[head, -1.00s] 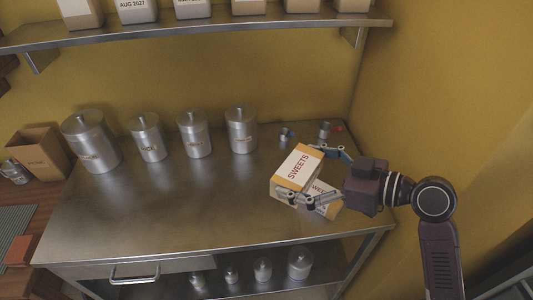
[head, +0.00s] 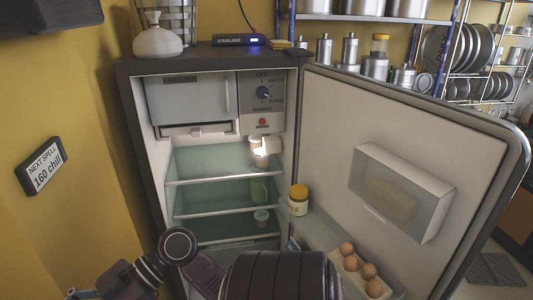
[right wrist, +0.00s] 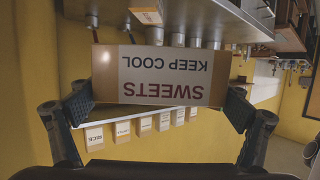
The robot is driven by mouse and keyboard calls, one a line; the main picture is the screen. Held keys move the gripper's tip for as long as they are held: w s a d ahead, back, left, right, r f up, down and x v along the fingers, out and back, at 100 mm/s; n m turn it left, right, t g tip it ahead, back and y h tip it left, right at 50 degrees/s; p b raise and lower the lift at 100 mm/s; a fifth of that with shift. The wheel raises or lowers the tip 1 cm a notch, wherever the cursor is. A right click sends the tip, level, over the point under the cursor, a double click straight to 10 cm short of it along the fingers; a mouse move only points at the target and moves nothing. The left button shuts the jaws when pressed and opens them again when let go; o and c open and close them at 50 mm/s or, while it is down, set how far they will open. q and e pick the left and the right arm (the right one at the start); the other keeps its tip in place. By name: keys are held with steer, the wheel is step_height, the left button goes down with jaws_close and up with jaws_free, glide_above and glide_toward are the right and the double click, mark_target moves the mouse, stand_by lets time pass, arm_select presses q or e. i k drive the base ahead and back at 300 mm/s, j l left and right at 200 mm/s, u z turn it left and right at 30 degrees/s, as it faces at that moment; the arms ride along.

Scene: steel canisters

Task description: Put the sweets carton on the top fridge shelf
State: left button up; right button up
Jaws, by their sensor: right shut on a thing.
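The sweets carton (right wrist: 158,77), tan with a white label reading SWEETS KEEP COOL upside down in the picture, is in the right wrist view. My right gripper (right wrist: 157,106) is shut on it, with a finger pad at each side. In the head view part of my right arm shows at the bottom; the carton is not seen there. The fridge (head: 150,165) stands open in the head view.
The fridge door (head: 420,110) is swung open to the right, with eggs (head: 350,263) and a yellow-lidded jar (head: 298,200) in its lower rack. The left and middle of the top shelf are clear. The wrist view shows a wall shelf (right wrist: 140,115) with labelled packs.

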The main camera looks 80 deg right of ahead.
mark_target(208, 170)
steer(key=i+l+z, duration=0.1)
steer(key=z, duration=0.35)
steer(key=i+l+z, duration=0.2)
steer(key=z, duration=0.2)
steer(key=i+l+z, duration=0.1)
steer(key=z, duration=0.35)
steer(key=i+l, duration=0.1)
steer(key=i, duration=0.3)
